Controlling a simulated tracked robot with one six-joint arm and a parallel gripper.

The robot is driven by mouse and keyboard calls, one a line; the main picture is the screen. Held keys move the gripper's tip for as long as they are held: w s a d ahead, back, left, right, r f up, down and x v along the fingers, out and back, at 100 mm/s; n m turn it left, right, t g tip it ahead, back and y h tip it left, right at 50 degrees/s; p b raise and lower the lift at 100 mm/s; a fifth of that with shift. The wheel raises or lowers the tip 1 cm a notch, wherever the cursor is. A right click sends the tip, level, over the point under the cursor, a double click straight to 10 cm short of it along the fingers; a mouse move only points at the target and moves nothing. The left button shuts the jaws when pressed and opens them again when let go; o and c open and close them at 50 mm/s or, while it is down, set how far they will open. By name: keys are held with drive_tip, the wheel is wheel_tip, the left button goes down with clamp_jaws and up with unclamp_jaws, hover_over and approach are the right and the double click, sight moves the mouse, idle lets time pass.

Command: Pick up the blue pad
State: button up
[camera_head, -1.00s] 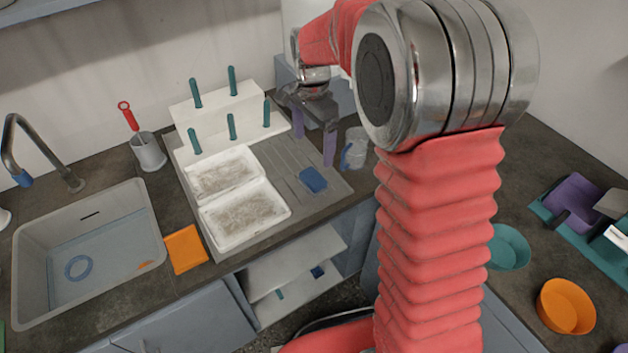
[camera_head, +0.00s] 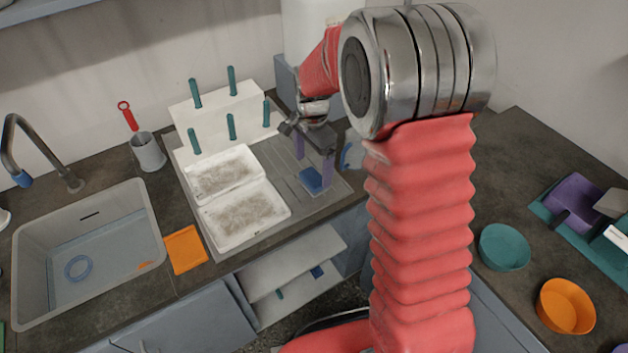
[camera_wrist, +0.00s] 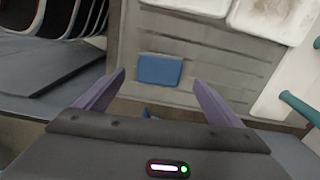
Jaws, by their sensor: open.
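The blue pad (camera_head: 310,180) is a small flat block lying on the grey grooved drainboard (camera_head: 270,158), right of the white trays. In the wrist view the pad (camera_wrist: 160,70) lies between the lines of my two purple fingers, a little beyond their tips. The open gripper also shows in the wrist view (camera_wrist: 160,78). I cannot tell the exact height of the fingertips above the board.
Two white trays (camera_head: 268,210) with brownish contents lie left of the pad. A white stand with teal pegs (camera_head: 231,126) rises behind them. A clear container with a blue part (camera_head: 351,156) stands right of my gripper. An orange pad (camera_head: 185,250) lies by the sink (camera_head: 145,205).

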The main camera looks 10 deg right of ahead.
sight(313, 176)
wheel_tip(313, 176, down, 5)
drive_tip(key=shift+f, duration=0.1)
idle(0.3)
idle(0.4)
drive_tip(key=c, duration=1.1)
drive_tip(key=shift+c, duration=0.2)
wheel_tip(313, 176, up, 10)
drive_tip(key=shift+r, duration=0.1)
